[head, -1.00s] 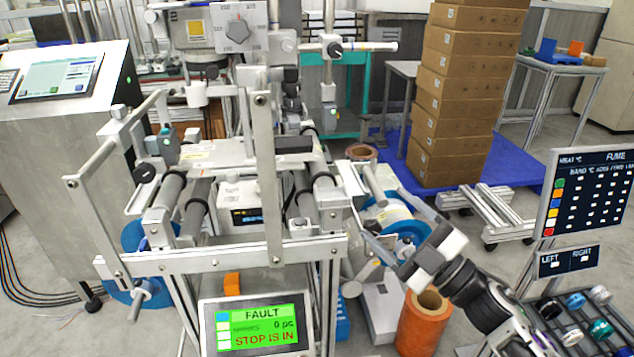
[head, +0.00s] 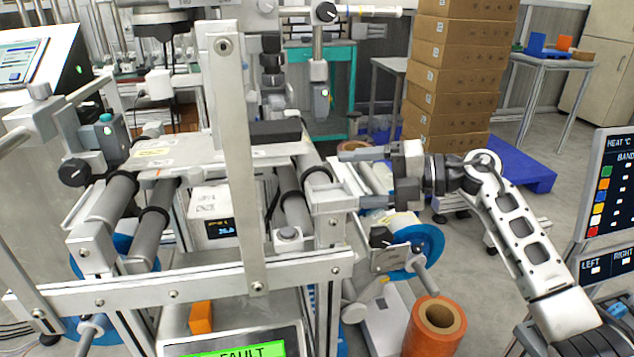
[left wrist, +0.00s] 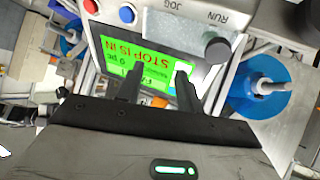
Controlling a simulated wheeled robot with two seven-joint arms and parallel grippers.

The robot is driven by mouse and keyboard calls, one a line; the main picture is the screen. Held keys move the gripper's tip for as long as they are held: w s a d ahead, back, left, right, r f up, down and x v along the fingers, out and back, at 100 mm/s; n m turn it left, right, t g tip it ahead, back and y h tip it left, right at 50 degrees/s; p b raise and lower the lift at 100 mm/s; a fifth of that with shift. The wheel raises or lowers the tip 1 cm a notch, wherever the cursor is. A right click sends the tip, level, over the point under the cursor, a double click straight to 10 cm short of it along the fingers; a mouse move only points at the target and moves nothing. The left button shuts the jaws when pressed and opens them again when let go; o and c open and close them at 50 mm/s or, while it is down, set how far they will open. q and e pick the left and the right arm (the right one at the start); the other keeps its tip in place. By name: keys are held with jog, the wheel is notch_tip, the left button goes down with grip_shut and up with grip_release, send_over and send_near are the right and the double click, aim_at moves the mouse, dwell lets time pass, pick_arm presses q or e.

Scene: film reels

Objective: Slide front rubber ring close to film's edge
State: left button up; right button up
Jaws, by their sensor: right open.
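My right gripper (head: 357,178) is open, its fingers pointing left by the right side of the machine frame. A pale roller shows between and behind the fingers, and I see nothing gripped. Dark rollers (head: 293,208) lie close to its left. A black band (head: 317,175) on the nearer right roller may be a rubber ring; I cannot tell surely. A white film roll on a blue reel (head: 430,240) hangs below the gripper. No film edge is clear. In the left wrist view my left gripper (left wrist: 160,80) is open and empty in front of the screen.
An upright bar (head: 235,160) and a front crossbar (head: 180,282) stand before the rollers. An orange roll (head: 438,328) stands on the floor at lower right. A display panel (head: 607,185) is at the right edge. Stacked boxes (head: 455,90) stand behind.

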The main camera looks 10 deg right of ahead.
aim_at(317, 182)
pick_arm(q)
jog(key=shift+f, duration=0.4)
pick_arm(e)
jog(key=x, duration=0.7)
jog(key=shift+w+a+f, duration=0.1)
jog(key=shift+a, duration=0.05)
